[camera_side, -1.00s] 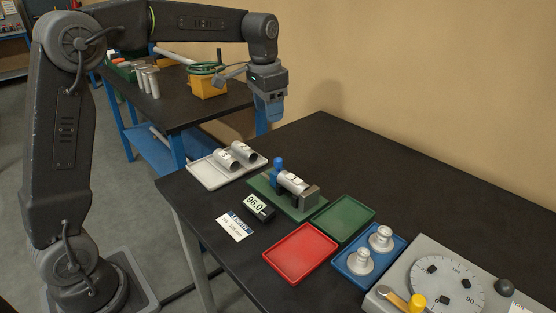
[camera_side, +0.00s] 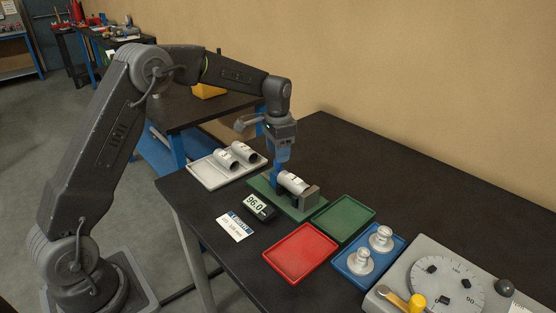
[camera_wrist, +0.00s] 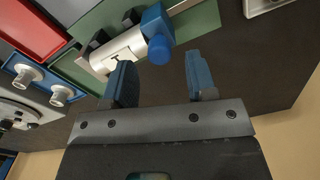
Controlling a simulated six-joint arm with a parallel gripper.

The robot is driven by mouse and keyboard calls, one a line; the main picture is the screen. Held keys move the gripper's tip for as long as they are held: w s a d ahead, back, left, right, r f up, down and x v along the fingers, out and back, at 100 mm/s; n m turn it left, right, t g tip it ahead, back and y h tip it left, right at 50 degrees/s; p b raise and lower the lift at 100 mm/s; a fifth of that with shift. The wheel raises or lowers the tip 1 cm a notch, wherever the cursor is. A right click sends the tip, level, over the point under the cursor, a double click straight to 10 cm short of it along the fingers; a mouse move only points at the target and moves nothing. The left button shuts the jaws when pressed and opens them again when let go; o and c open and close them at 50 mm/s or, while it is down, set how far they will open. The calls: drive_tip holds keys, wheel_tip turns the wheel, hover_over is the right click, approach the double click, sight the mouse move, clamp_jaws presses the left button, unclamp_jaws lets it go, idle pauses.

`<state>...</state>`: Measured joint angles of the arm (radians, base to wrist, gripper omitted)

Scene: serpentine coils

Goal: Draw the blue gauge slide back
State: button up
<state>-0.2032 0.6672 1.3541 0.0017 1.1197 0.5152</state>
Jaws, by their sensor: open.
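The blue gauge slide (camera_side: 276,178) stands at the left end of the green gauge base, by a silver tube (camera_side: 293,183) that lies in the gauge. In the wrist view the slide's blue knob (camera_wrist: 160,50) shows between and just beyond the fingertips, with the tube (camera_wrist: 118,50) to its left. My gripper (camera_side: 280,160) is directly above the slide, pointing down. In the wrist view its two blue fingers (camera_wrist: 158,75) are apart with nothing between them. In the side view the fingers hide the top of the slide, so I cannot tell contact there.
A display (camera_side: 258,207) reading 96.0 sits before the gauge. A white tray (camera_side: 205,180) with tubes is left. Red (camera_side: 300,254) and green (camera_side: 343,218) empty trays, a blue tray (camera_side: 345,262) with silver pieces and a grey dial device (camera_side: 405,262) lie right.

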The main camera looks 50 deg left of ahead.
sight(278, 172)
drive_tip(key=shift+f, duration=1.7)
clamp_jaws()
